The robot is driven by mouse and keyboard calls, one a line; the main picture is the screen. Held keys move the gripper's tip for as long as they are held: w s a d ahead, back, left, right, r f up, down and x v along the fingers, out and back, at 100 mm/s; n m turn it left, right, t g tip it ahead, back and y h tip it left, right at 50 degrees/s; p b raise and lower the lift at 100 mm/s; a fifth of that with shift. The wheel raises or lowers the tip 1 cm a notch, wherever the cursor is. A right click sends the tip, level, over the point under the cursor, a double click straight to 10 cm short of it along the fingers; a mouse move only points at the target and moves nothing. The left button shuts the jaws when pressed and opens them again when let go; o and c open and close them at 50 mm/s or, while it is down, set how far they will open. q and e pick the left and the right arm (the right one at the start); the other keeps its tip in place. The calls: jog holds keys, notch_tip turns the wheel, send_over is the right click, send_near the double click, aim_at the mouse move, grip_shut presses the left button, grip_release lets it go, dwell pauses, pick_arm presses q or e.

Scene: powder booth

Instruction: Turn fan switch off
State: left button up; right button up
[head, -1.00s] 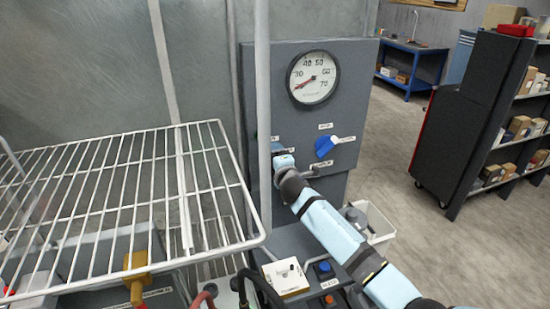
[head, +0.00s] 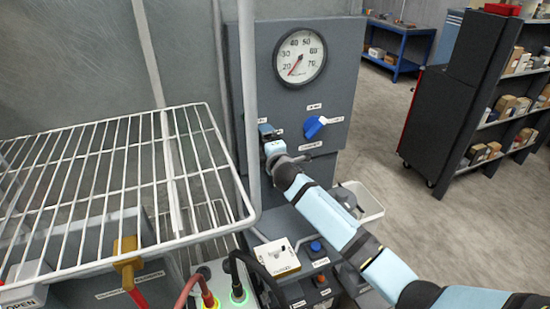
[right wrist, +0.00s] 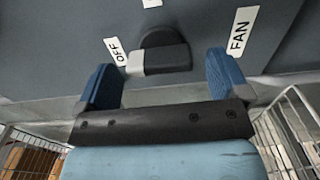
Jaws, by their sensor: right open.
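The fan switch (right wrist: 162,54) is a dark rotary knob with a pale grey tip on the grey panel in the right wrist view. Its tip points left to the "OFF" label (right wrist: 116,51); a "FAN" label (right wrist: 241,31) is at the right. My right gripper (right wrist: 163,80) is open, its blue fingers on either side of the knob, with visible gaps. In the head view my right gripper (head: 268,141) is at the panel's lower left and hides most of the switch. My left gripper is out of view.
A round gauge (head: 300,57) and a blue knob (head: 314,127) are on the same panel (head: 340,85). A white wire rack (head: 110,180) stands at the left. Below are a white box (head: 277,257) and cables. Open floor (head: 385,140) and a dark shelf unit (head: 450,125) lie right.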

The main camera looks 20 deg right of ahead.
jog(key=s+b, duration=0.1)
jog(key=s, duration=1)
jog(key=shift+s+d+b, duration=0.2)
jog(key=shift+s+b, duration=0.1)
jog(key=shift+b, duration=0.05)
jog(key=s+a+f+m+g+y, duration=0.1)
jog(key=s+f+m+g, duration=0.2)
jog(key=s+f+m, duration=0.4)
jog(key=s+a+f+m+g+y, duration=0.1)
jog(key=s+f+m+g, duration=0.3)
jog(key=s+f, duration=1.6)
jog(key=s+a+m, duration=0.1)
jog(key=s+m, duration=0.3)
jog(key=s, duration=0.3)
jog(key=shift+f+m+y, duration=0.3)
jog(key=shift+f, duration=0.1)
jog(key=shift+a, duration=0.1)
